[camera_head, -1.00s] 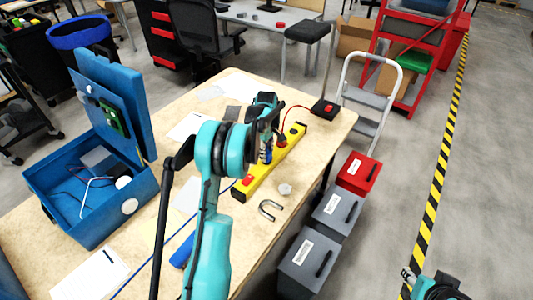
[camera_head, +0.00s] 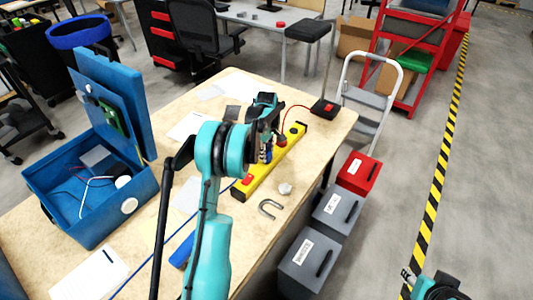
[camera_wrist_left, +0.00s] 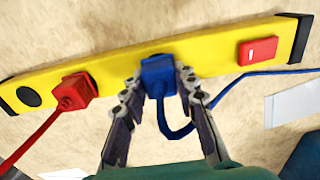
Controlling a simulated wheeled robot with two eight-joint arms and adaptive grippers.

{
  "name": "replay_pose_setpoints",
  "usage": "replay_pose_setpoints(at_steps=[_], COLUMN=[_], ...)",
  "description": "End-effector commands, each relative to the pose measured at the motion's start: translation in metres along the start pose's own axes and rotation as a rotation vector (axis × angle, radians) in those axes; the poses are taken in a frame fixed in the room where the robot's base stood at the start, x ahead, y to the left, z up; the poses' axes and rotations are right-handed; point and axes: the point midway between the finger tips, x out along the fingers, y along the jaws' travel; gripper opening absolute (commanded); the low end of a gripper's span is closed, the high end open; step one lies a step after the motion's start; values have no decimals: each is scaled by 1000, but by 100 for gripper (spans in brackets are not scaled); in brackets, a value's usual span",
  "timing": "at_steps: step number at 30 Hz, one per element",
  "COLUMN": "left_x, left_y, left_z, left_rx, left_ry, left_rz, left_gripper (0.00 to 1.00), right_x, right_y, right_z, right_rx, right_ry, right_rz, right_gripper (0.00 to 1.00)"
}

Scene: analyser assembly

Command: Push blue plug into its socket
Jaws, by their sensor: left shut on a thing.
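The blue plug (camera_wrist_left: 158,74) is at the middle of the yellow socket strip (camera_wrist_left: 115,66) in the left wrist view. My left gripper (camera_wrist_left: 155,80) is shut on it, one finger on each side. A blue cable loops down from the plug and runs off to the right. The plug's face against the strip is hidden, so how deep it sits cannot be told. In the head view the yellow strip (camera_head: 254,184) lies on the table, partly behind my left gripper (camera_head: 267,150).
A red plug (camera_wrist_left: 75,91) sits on the same strip, with a red switch (camera_wrist_left: 258,50) at the other end. A blue open case (camera_head: 60,183) stands left on the table. A grey U-shaped piece (camera_head: 270,209) and a small white piece (camera_head: 285,188) lie in front of the strip.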

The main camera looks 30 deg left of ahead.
Motion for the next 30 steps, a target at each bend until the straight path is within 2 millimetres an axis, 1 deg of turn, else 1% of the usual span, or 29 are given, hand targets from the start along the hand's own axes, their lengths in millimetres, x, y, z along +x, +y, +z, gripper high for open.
replay_pose_setpoints(at_steps=[9,10,12,20,23,26,30], left_x=[7,6,6,6,2,-9,-36], left_y=[0,0,0,0,0,0,0], left_z=[0,0,0,0,0,0,0], left_rx=[0,0,0,0,0,0,0], left_ry=[0,0,0,0,0,0,0], left_rz=[0,0,0,0,0,0,0], left_gripper=[3,36,53,53,53,53,53], right_x=[4,4,3,3,3,3,3], right_y=[0,0,0,0,0,0,0], right_z=[3,2,2,2,2,2,2], right_rx=[0,0,0,0,0,0,0], right_ry=[0,0,0,0,0,0,0], right_rz=[0,0,0,0,0,0,0], right_gripper=[40,40,40,40,40,40,40])
